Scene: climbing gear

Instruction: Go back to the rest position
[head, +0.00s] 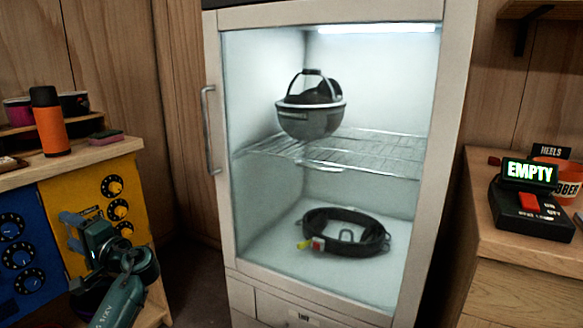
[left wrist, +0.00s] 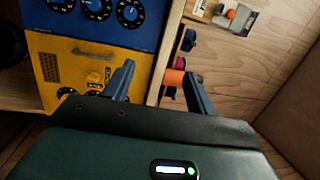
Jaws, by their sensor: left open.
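My left gripper (head: 72,230) is at the lower left of the head view, in front of the yellow panel (head: 80,212) of the left workbench. Its jaws are open with nothing between them. In the left wrist view the two fingers of the left gripper (left wrist: 158,72) stand apart, with the yellow and blue panels and the bench edge behind them. My right gripper is in neither view.
A glass-front cabinet (head: 214,130) stands shut in the middle, with a helmet (head: 312,122) on its rack and a harness (head: 350,240) below. An orange bottle (head: 49,122) stands on the left bench. A device reading EMPTY (head: 530,172) sits on the right counter.

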